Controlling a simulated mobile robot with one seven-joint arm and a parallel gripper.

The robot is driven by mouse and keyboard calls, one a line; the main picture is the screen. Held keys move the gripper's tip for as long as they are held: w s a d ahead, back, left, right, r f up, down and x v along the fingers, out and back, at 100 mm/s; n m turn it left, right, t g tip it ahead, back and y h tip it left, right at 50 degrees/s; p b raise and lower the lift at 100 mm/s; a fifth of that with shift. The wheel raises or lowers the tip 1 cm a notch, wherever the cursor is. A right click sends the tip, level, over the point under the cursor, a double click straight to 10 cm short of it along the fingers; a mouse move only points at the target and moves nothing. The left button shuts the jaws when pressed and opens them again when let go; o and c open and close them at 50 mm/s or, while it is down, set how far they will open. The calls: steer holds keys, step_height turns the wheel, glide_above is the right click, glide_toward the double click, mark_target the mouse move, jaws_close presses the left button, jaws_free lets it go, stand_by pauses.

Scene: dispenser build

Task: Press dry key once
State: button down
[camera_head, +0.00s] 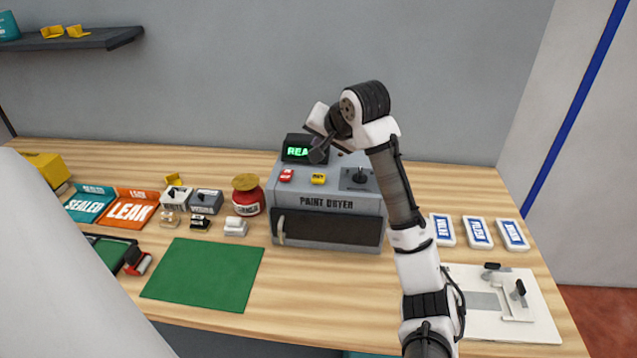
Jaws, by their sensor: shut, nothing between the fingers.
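The grey paint dryer (325,203) stands on the wooden table, with its front door closed. On its sloped top are a yellow key (318,179) with dark lettering, apparently the dry key, and a red key (286,175) to its left. My gripper (317,158) is shut and empty. In the picture it is just above the yellow key, apart from it, and in front of the display's right end. The green display (297,151) shows "REA"; the rest is hidden behind my gripper.
A black lever plate (359,178) lies right of the keys, beside my arm. A red jar (246,195) stands close to the dryer's left. A green mat (204,274) lies in front left. White-and-blue packs (478,232) and a white fixture (500,300) are at right.

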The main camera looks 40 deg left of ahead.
steer(key=b, duration=0.4)
glide_above(320, 180)
step_height(320, 180, down, 4)
steer(key=shift+w+f, duration=0.1)
steer(key=shift+f, duration=1.2)
steer(key=shift+f, duration=0.15)
stand_by(0.6)
steer(key=shift+f, duration=0.25)
steer(key=shift+f, duration=0.45)
stand_by(0.8)
steer(key=shift+r, duration=0.1)
steer(key=shift+r+p, duration=0.75)
steer(key=shift+p, duration=0.2)
